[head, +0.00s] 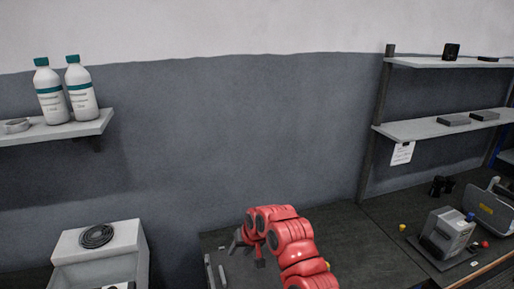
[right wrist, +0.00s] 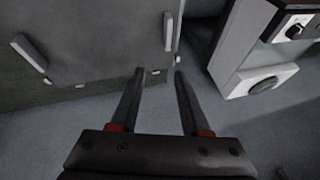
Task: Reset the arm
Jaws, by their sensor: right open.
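My right arm (head: 290,240) is red and reaches up over the dark bench at the lower middle of the head view. Its gripper (head: 240,240) is at the arm's left end, small and partly hidden by the arm. In the right wrist view the two dark fingers of this gripper (right wrist: 158,75) stand apart with nothing between them. Beyond the fingertips are a grey panel with pale handles (right wrist: 90,45) and the floor. My left gripper shows in neither view.
A dark bench (head: 350,265) runs along the wall. A grey device (head: 447,233) stands on it at right. Shelves (head: 440,127) hang above. Two white bottles (head: 82,92) stand on the left shelf (head: 55,132). A pale cabinet (head: 100,262) carries a black coil (head: 96,236).

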